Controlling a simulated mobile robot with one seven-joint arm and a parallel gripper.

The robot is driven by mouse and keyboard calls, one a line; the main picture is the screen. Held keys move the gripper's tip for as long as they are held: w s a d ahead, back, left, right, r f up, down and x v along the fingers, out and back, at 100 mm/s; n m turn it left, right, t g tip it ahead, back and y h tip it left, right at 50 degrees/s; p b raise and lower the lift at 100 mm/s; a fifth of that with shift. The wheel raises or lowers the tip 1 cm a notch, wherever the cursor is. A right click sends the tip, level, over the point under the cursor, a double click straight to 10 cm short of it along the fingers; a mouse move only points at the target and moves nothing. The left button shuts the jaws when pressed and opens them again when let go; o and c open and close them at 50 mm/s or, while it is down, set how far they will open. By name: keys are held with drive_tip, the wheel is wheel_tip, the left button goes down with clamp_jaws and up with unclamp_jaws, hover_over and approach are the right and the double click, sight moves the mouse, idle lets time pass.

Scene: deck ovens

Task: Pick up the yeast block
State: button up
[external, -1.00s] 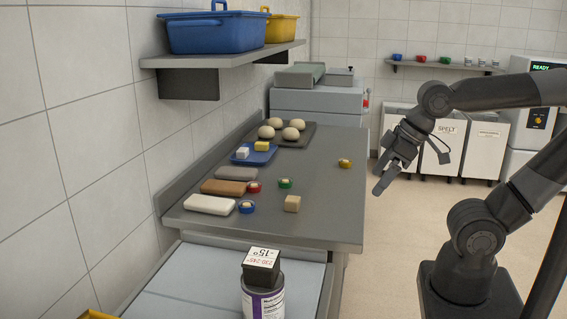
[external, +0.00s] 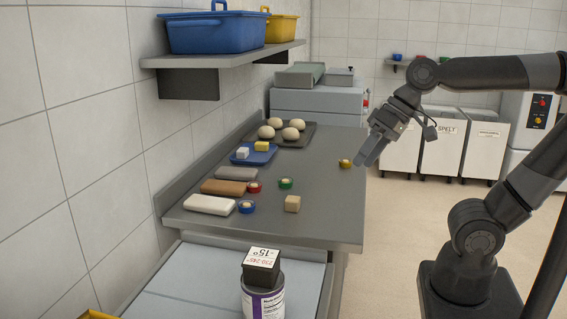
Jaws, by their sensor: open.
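A small beige cube (external: 292,203), which looks like the yeast block, sits on the grey steel table (external: 325,225) near its front right part. No label on it can be read. My gripper (external: 366,158) is open and empty, in the air by the table's right edge. In the picture it is above and to the right of the beige cube, well apart from it. The fingers are seen from the side, so the gap between them is hard to make out.
A blue tray (external: 268,158) holds a white and a yellow block. A black-lidded tub (external: 262,285) stands in front.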

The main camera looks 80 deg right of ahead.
drive_tip(key=w+d+m+t+y, duration=0.2)
drive_tip(key=w+m, duration=0.5)
drive_tip(key=m, duration=0.2)
drive_tip(key=w+d+m+t+h, duration=0.25)
drive_tip(key=w+d+m, duration=0.25)
drive_tip(key=d+m, duration=0.55)
drive_tip(key=w+d+m+t+h, duration=0.2)
drive_tip(key=w+d+m+t, duration=0.15)
drive_tip(key=d+m, duration=0.7)
drive_tip(key=m, duration=0.2)
approach(287, 202)
drive_tip(key=w+d, duration=0.1)
drive_tip(key=w+d+f, duration=0.1)
drive_tip(key=shift+w+d+f+g, duration=0.1)
drive_tip(key=shift+w+g, duration=0.2)
drive_tip(key=shift+w, duration=0.1)
drive_tip(key=shift+w+f, duration=0.25)
drive_tip(key=shift+f, duration=0.2)
drive_tip(key=x, duration=0.7)
drive_tip(key=shift+d, duration=0.1)
drive_tip(key=c, duration=1.1)
